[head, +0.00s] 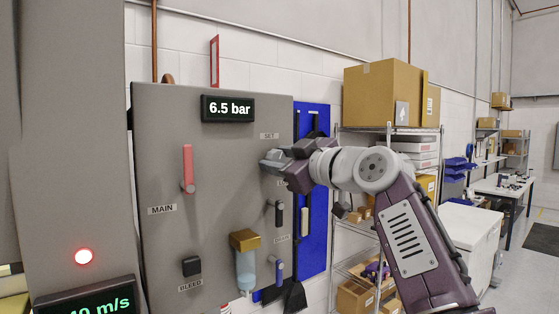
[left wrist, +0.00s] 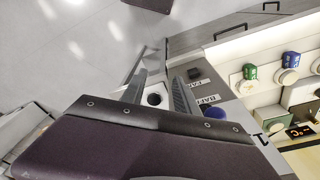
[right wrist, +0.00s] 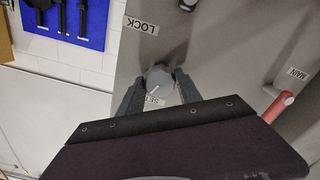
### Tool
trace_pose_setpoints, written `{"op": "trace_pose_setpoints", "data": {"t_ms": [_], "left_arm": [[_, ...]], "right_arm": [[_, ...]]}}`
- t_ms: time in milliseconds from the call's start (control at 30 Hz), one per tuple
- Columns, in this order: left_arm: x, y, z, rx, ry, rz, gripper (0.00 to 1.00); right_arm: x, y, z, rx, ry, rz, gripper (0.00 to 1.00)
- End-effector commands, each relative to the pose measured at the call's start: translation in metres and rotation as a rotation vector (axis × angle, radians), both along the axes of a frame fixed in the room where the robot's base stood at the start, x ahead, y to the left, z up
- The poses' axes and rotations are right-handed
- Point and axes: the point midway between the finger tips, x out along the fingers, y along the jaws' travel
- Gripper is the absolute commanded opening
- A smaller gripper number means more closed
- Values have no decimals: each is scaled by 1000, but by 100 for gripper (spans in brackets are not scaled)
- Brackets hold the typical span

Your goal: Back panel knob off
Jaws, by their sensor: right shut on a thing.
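The grey panel (head: 210,130) stands upright ahead, with a SET label (head: 269,136) at its upper right. My right gripper (head: 270,158) is at the panel just below that label. In the right wrist view, a round grey knob (right wrist: 158,80) sits between the fingers of this gripper (right wrist: 157,88), and they are shut on it. In the head view the gripper hides the knob. My left gripper (left wrist: 160,80) shows only in the left wrist view. Its fingers are apart, with nothing held between them.
The panel also carries a red MAIN lever (head: 188,166), a black BLEED knob (head: 192,266), a dark lever (head: 279,213), a blue-ended lever (head: 277,270) and a brass-topped bowl (head: 245,262). A display (head: 228,108) reads 6.5 bar. Boxed shelves (head: 384,95) stand right.

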Motion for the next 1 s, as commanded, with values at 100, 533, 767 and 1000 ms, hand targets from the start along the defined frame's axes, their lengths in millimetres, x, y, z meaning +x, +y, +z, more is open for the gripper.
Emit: {"op": "trace_pose_setpoints", "data": {"t_ms": [100, 533, 767, 1000], "left_arm": [[0, 0, 0, 0, 0, 0, 36], [0, 0, 0, 0, 0, 0, 36], [0, 0, 0, 0, 0, 0, 36], [0, 0, 0, 0, 0, 0, 36]], "right_arm": [[-1, -1, 4, -26, -32, -3, 1], [-1, -1, 4, -61, -58, -3, 1], [-1, -1, 4, -60, -57, -2, 46], [-1, 0, 2, -62, -52, -1, 63]]}}
